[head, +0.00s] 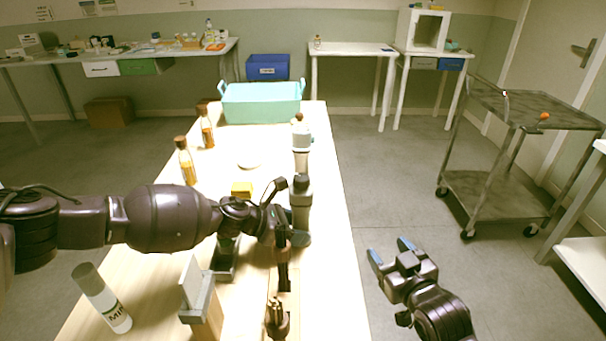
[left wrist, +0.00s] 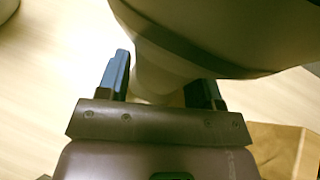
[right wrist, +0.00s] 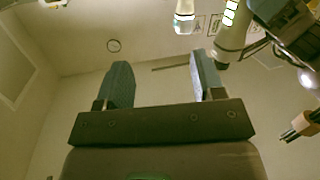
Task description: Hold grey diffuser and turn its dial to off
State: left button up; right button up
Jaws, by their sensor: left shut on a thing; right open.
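The grey diffuser (head: 301,212) stands upright near the right edge of the long table in the head view, with a darker top and a wider base. My left gripper (head: 284,200) reaches it from the left and is shut on it. In the left wrist view, the left fingers (left wrist: 163,82) sit either side of a pale narrow part under a large grey body. The dial's setting cannot be made out. My right gripper (head: 390,251) is open and empty, beyond the table's right edge. It also shows open in the right wrist view (right wrist: 153,85).
A yellow block (head: 241,189), a white dish (head: 249,163) and amber bottles (head: 187,163) are further left. A teal bin (head: 262,106) closes the far end.

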jog(key=w+a+r+n+g+y, duration=0.1)
jog(key=w+a+r+n+g, duration=0.15)
jog(key=w+a+r, duration=0.5)
jog(key=w+a+r+n+g+y, duration=0.2)
jog(key=w+a+r+n, duration=0.15)
jog(key=r, duration=0.75)
jog(key=w+a+r+n+g+y, duration=0.1)
jog(key=w+a+r+n+g, duration=0.2)
jog(key=w+a+r, duration=0.55)
jog(key=n+g+h, duration=0.4)
jog(key=g, duration=0.5)
send_near(303, 177)
jog(key=shift+t, duration=0.25)
jog(key=x, duration=0.9)
jog(key=shift+s+a+f, duration=0.2)
jog(key=shift+s+f, duration=0.05)
jog(key=shift+f, duration=0.05)
jog(key=shift+c, duration=0.4)
jog(key=c, duration=0.8)
jog(key=shift+c, duration=0.2)
